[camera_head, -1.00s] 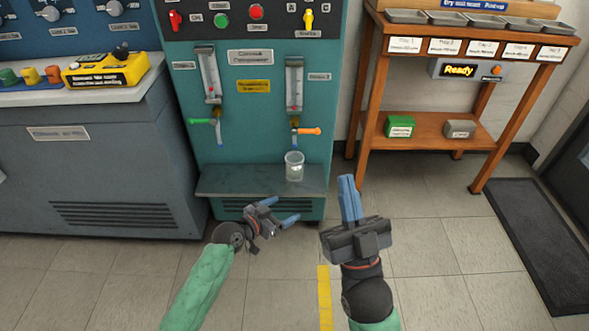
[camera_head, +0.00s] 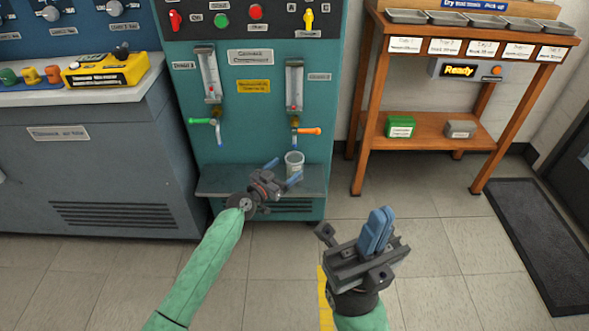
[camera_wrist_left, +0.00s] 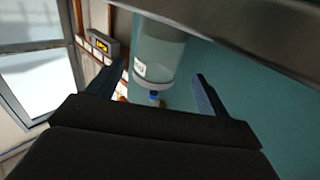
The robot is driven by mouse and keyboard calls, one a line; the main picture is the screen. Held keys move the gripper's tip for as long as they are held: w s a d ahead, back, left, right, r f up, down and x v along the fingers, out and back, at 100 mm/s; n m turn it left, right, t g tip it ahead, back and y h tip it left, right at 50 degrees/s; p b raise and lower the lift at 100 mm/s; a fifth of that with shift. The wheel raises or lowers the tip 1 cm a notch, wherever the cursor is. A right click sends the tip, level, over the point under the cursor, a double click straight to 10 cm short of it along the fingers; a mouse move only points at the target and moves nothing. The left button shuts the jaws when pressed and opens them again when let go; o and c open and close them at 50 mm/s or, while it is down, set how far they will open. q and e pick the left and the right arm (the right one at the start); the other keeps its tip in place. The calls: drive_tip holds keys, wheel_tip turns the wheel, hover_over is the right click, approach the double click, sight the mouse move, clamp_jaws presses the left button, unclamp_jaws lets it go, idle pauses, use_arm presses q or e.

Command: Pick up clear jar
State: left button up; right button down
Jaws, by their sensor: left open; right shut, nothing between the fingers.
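The clear jar (camera_head: 294,163) stands on the ledge of the teal machine, below the tap with the orange handle. In the left wrist view the jar (camera_wrist_left: 158,52) shows with a white label, between and beyond my two blue fingertips. My left gripper (camera_head: 284,175) is open, close in front of the jar, and its fingers cover part of the jar's lower side in the head view. I cannot tell whether they touch it. My right gripper (camera_head: 376,232) is shut and empty, in front of and well away from the machine.
The ledge (camera_head: 225,180) is bare to the left of the jar. Above it are the orange-handled tap (camera_head: 308,131) and a green-handled tap (camera_head: 202,121). A wooden rack (camera_head: 440,125) stands to the right. The floor between is open.

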sight(288, 167)
use_arm(q)
drive_tip(key=shift+f+x, duration=0.2)
drive_tip(key=shift+x, duration=2.15)
drive_tip(key=shift+s+d, duration=0.1)
drive_tip(key=c, duration=1.1)
drive_tip(key=shift+r, duration=0.1)
drive_tip(key=shift+r, duration=0.25)
drive_tip(key=v, duration=1.8)
drive_tip(key=shift+r, duration=0.4)
drive_tip(key=shift+s, duration=0.1)
drive_tip(key=shift+r+p, duration=0.15)
drive_tip(key=shift+p, duration=0.2)
